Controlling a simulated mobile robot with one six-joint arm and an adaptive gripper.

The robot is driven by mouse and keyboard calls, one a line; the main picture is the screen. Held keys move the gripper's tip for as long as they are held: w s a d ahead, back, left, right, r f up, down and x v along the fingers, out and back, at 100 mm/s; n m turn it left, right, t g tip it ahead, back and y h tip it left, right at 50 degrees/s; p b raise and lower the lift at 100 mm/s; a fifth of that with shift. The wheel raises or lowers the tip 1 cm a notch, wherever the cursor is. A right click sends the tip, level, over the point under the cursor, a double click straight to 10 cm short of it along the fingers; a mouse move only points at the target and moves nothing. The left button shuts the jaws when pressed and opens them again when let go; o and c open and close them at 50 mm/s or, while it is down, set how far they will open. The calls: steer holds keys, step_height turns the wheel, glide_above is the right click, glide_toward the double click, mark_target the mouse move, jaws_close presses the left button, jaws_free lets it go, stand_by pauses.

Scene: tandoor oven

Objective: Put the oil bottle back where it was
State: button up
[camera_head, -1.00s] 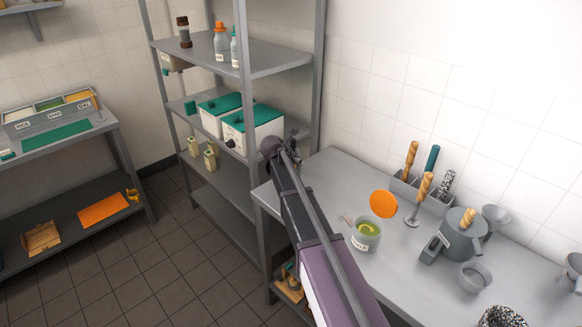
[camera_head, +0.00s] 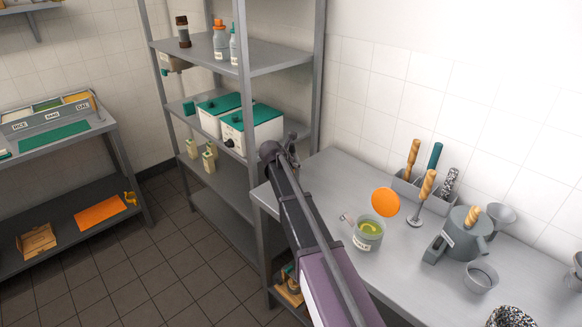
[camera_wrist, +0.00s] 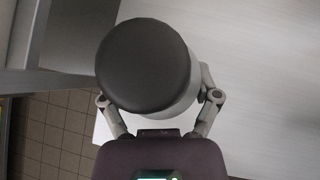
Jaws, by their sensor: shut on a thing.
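My gripper (camera_wrist: 160,97) is shut on a round thing with a dark flat top (camera_wrist: 145,65) and a pale grey side, seen from above in the wrist view. Its fingers press on it from both sides. It may be the oil bottle, but no label shows. In the head view my arm reaches in front of the counter's left end and the shelf rack, and it hides the held thing. On the upper shelf stand a brown bottle with a dark cap (camera_head: 183,32), an orange-capped bottle (camera_head: 219,42) and a teal-capped bottle (camera_head: 234,48).
The shelf rack (camera_head: 285,58) holds white boxes with green lids (camera_head: 262,129) and small pale bottles (camera_head: 209,160). The counter (camera_head: 330,175) carries a glass pot (camera_head: 368,236), a utensil holder (camera_head: 422,194) and a grey pot (camera_head: 464,240). The counter's left end looks clear.

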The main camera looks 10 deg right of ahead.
steer(key=shift+f, duration=0.1)
steer(key=o, duration=1.1)
steer(key=shift+o, duration=0.2)
steer(key=p+v, duration=0.8)
steer(key=v, duration=0.4)
stand_by(0.3)
